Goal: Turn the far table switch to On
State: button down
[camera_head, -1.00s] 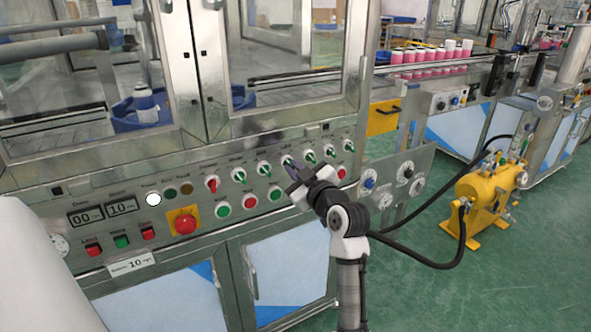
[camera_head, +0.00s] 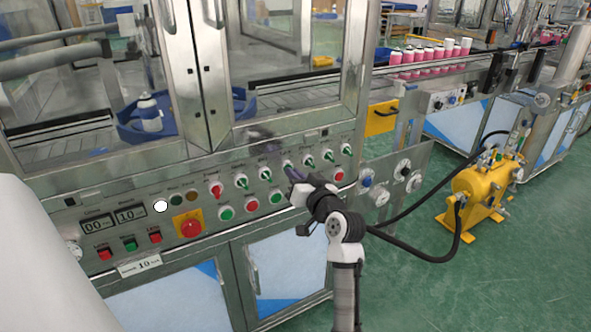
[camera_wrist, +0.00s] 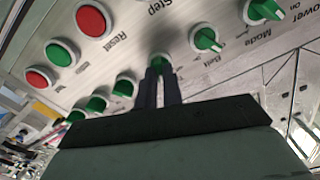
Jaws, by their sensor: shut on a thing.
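A row of rotary switches runs along the sloped machine panel (camera_head: 150,190). My gripper (camera_head: 291,172) reaches a green switch (camera_head: 287,164) in the middle of this row. In the wrist view my gripper (camera_wrist: 159,72) has its two dark fingers closed around that green knob (camera_wrist: 158,60). The fingers hide most of the knob and its label, so I cannot tell its name or its position. The neighbouring green switches are labelled Belt (camera_wrist: 207,40) and Mode (camera_wrist: 265,10). Three more green switches lie on its other side, their labels unreadable.
Green and red push buttons (camera_head: 250,204) sit just below the switches. A red emergency button (camera_head: 190,227) is at the left. A yellow pump (camera_head: 480,190) with a black hose stands at the right. Pink cans (camera_head: 430,58) stand on a conveyor. Green floor is open at the lower right.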

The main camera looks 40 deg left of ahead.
jog(key=shift+m+p, duration=0.55)
jog(key=shift+m, duration=0.35)
jog(key=c, duration=1.5)
grip_release()
jog(key=shift+c, duration=0.2)
jog(key=shift+d, duration=0.15)
jog(key=b+v, duration=0.2)
jog(key=v, duration=1.1)
jog(key=shift+d, duration=0.25)
jog(key=shift+s, duration=0.1)
